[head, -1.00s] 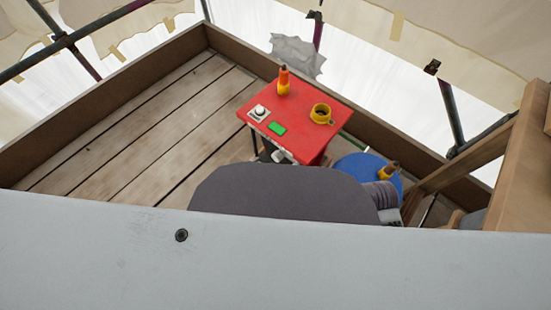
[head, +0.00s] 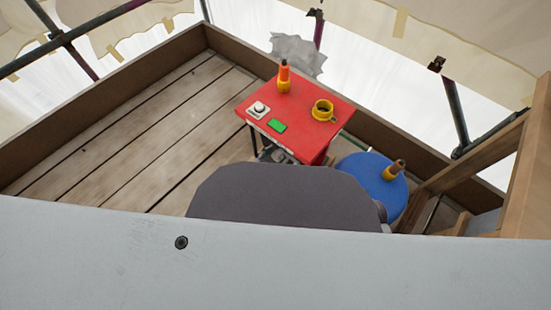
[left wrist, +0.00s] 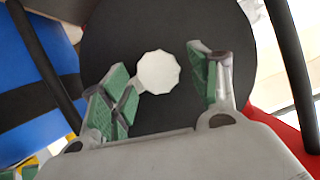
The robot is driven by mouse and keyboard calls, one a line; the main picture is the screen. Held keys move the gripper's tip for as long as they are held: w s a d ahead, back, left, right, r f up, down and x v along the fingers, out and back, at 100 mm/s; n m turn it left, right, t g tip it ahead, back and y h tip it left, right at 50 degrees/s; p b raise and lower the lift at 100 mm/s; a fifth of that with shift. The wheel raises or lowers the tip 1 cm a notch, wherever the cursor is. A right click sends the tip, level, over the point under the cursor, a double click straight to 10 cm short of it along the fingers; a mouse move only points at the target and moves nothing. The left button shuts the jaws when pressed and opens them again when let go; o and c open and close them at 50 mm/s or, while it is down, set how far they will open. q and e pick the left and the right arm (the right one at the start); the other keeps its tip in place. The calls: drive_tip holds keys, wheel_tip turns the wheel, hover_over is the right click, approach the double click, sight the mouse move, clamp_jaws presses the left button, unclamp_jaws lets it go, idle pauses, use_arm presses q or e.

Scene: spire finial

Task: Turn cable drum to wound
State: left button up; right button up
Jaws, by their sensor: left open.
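In the left wrist view, a large black disc (left wrist: 125,40), which looks like the cable drum's face, has a pale many-sided hub (left wrist: 158,72) at its middle. My left gripper (left wrist: 160,78) is open, its green-padded fingers on either side of the hub. Whether the pads touch it I cannot tell. In the head view the drum is not clearly seen; only a small grey shape (head: 276,153) shows below the red table's front edge, and I cannot tell what it is. My right gripper is not in view.
A red table (head: 315,133) carries an orange and yellow bottle-like piece (head: 284,78), a yellow ring-like cup (head: 323,110), a white dial (head: 258,110) and a green block (head: 277,126). A blue round top (head: 372,178) holds a brown-tipped yellow piece (head: 394,170). Bare planks (head: 130,130) lie left.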

use_arm(q)
drive_tip(key=shift+w+d+f, duration=0.1)
drive_tip(key=shift+w+d, duration=0.05)
drive_tip(key=shift+w, duration=0.1)
clamp_jaws()
idle(0.4)
